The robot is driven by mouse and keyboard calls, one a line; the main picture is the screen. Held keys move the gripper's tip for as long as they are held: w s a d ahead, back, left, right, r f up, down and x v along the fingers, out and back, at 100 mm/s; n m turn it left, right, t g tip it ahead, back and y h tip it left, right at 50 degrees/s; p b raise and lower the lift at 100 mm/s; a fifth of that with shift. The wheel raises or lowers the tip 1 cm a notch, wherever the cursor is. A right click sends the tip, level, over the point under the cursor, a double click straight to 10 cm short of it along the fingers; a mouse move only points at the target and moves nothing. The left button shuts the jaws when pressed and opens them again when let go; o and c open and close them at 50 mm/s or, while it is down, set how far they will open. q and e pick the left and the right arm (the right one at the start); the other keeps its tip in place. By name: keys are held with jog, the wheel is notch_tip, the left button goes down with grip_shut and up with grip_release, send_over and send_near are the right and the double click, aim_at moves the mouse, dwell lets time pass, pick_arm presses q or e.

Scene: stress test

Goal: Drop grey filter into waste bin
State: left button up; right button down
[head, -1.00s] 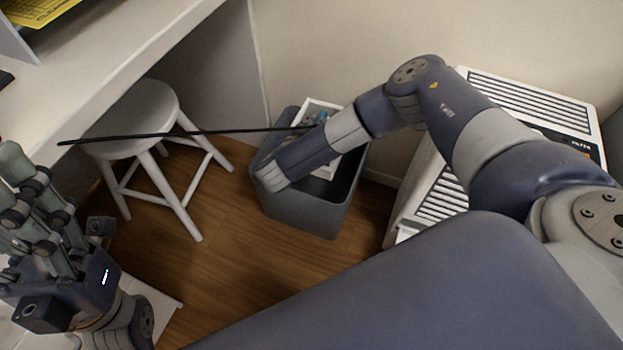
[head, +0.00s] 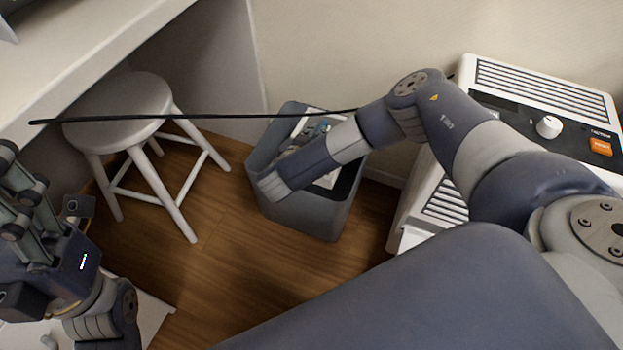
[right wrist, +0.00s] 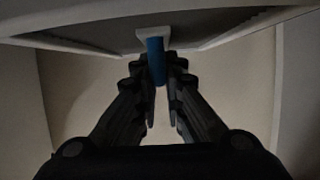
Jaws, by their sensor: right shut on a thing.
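The grey waste bin (head: 305,212) stands on the wood floor, open at the top. My right arm reaches over it, and the forearm hides part of the opening. A pale-framed filter (head: 328,180) shows at the bin's mouth, partly hidden by my arm; I cannot tell whether it touches the bin. In the right wrist view, my right gripper (right wrist: 159,68) is shut on the blue tab (right wrist: 156,58) of the filter's pale frame (right wrist: 150,15). My left gripper (head: 25,180) is at the lower left, its fingers apart and empty.
A white stool (head: 118,110) stands left of the bin under a white counter (head: 80,55). A white machine (head: 535,95) with vents, a knob and an orange button stands right of the bin. A thin black line crosses above the stool towards my right arm.

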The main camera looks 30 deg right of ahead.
jog(key=c, duration=1.6)
grip_release()
jog(key=shift+s+a, duration=0.1)
jog(key=v, duration=1.1)
jog(key=shift+s+a+r, duration=0.15)
jog(key=shift+s+a, duration=0.05)
jog(key=shift+a, duration=0.1)
